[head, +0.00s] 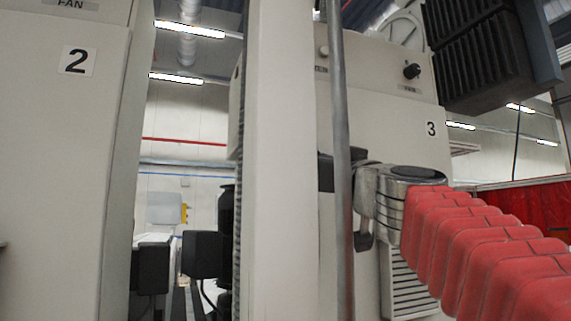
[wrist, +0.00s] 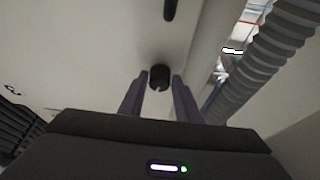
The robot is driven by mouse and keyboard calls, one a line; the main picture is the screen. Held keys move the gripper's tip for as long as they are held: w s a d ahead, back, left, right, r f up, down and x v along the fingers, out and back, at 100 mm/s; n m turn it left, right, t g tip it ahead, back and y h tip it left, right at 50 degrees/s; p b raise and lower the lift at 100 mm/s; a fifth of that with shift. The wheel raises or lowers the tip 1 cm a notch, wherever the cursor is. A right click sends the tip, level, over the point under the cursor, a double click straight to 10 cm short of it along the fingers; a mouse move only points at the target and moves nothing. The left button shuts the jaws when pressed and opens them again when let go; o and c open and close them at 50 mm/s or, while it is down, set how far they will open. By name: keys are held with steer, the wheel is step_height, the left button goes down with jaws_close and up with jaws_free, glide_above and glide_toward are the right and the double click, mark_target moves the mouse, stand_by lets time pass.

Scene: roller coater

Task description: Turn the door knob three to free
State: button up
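A black round knob (wrist: 159,77) with a light mark at its lower edge is on the pale door panel of cabinet three in the wrist view. My gripper (wrist: 159,82) is open, with one finger to either side of the knob. A gap shows between each finger and the knob; I cannot tell how deep the knob sits between the tips. In the head view the panel marked 3 (head: 431,129) is behind my arm. The fingers and this knob are hidden there behind the upright pole and the wrist.
A fan knob (head: 411,71) is higher on cabinet three. A metal pole (head: 341,200) and a pale post (head: 282,170) stand in front. Cabinet 2 (head: 77,60) is at left. A black ribbed block (head: 480,55) is upper right. A grey corrugated hose (wrist: 270,50) runs beside my gripper.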

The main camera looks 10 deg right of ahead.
steer(key=o, duration=0.3)
steer(key=shift+o, duration=0.2)
steer(key=shift+s, duration=0.1)
steer(key=v, duration=1.3)
steer(key=shift+s+f, duration=0.25)
steer(key=shift+f, duration=0.05)
steer(key=shift+d, duration=0.1)
